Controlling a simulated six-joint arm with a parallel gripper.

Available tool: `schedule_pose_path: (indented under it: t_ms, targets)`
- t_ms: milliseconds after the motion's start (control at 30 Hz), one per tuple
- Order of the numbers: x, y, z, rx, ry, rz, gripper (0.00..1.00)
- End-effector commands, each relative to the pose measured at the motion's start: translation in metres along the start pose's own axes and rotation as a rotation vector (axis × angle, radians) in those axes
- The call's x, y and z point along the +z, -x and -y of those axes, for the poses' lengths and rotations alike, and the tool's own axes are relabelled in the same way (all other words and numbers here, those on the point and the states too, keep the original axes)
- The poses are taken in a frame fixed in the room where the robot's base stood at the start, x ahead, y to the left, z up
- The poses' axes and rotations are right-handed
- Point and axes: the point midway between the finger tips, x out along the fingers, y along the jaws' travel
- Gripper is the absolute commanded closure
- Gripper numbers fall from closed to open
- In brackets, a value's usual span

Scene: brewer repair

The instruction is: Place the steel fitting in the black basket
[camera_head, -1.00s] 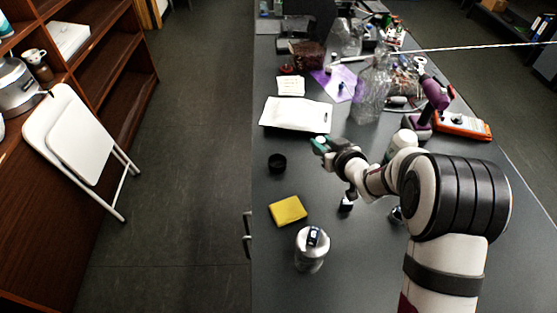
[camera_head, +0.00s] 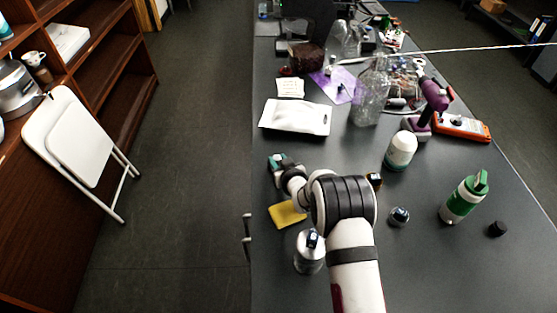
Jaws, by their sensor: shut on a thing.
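My gripper (camera_head: 274,160), with teal fingertips, is over the left part of the table, beyond the yellow sponge. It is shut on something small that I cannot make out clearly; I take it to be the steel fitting. The black basket, a small round dark cup in the earlier frame, stood at this spot. The gripper and wrist now cover it, so I cannot tell whether the held thing is above it or inside it.
A yellow sponge (camera_head: 287,214) and a lidded jar (camera_head: 309,257) are close to my arm. A white bottle (camera_head: 400,151), a small shiny part (camera_head: 400,216), a green bottle (camera_head: 464,199) and a black cap (camera_head: 497,229) stand right. A white pouch (camera_head: 296,117) lies beyond.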

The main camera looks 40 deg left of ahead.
Motion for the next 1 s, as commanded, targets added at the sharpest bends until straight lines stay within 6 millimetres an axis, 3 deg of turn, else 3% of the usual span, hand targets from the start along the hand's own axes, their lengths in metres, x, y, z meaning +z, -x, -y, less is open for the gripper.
schedule_pose_path:
  t_ms: [67,100,233,567,733,900,1000]
  targets:
    - [0.002,-0.001,0.000,0.000,0.000,0.000,1.00]
    - [0.002,-0.001,0.000,0.000,0.000,0.000,0.61]
    - [0.002,-0.001,0.000,0.000,0.000,0.000,0.38]
    - [-0.002,0.002,0.000,0.000,0.000,0.000,0.38]
    - [-0.001,0.034,-0.001,0.001,-0.001,0.001,0.38]
    - [-0.043,0.050,0.000,0.000,0.002,-0.004,0.38]
    - [-0.057,0.057,0.000,0.000,0.000,-0.002,0.38]
